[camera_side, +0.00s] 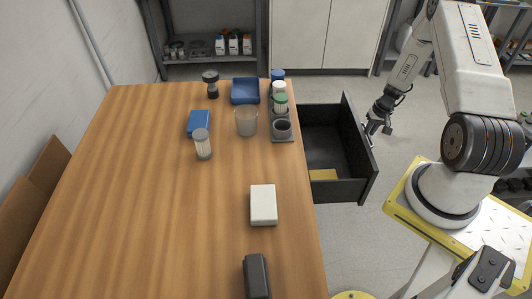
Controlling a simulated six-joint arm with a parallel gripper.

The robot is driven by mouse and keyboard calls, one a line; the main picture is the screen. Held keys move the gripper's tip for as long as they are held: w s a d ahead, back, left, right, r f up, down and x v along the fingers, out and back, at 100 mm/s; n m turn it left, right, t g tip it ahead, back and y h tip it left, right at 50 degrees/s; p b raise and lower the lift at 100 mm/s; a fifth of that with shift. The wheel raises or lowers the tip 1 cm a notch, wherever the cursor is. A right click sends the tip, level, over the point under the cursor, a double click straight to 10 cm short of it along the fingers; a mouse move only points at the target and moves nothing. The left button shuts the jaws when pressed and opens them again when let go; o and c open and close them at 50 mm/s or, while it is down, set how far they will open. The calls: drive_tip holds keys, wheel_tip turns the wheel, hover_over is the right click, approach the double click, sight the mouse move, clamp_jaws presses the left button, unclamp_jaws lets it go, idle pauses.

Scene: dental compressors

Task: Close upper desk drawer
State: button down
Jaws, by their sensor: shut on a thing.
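The upper desk drawer (355,185) is dark grey and stands pulled out from the right side of the wooden desk (150,220). A yellow item (323,175) lies inside it near the front corner of the picture. My gripper (373,129) is at the outer face of the drawer, shut on the drawer handle (371,140). The fingers are small in this view, and part of the handle is hidden by them.
On the desk are a grey holder (283,139) with several jars, a blue tray (245,91), a blue box (199,122), a beaker (246,122), a white box (263,204) and a dark box (256,276). Shelves (210,70) stand behind. Floor beside the drawer is clear.

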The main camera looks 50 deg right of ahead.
idle(0.3)
drive_tip(key=w+a, duration=1.3)
drive_tip(key=shift+w+a, duration=0.25)
drive_tip(key=c, duration=0.6)
unclamp_jaws()
drive_tip(key=shift+c, duration=0.2)
wheel_tip(320, 180, up, 8)
drive_tip(key=s+d, duration=0.1)
drive_tip(key=shift+f, duration=0.1)
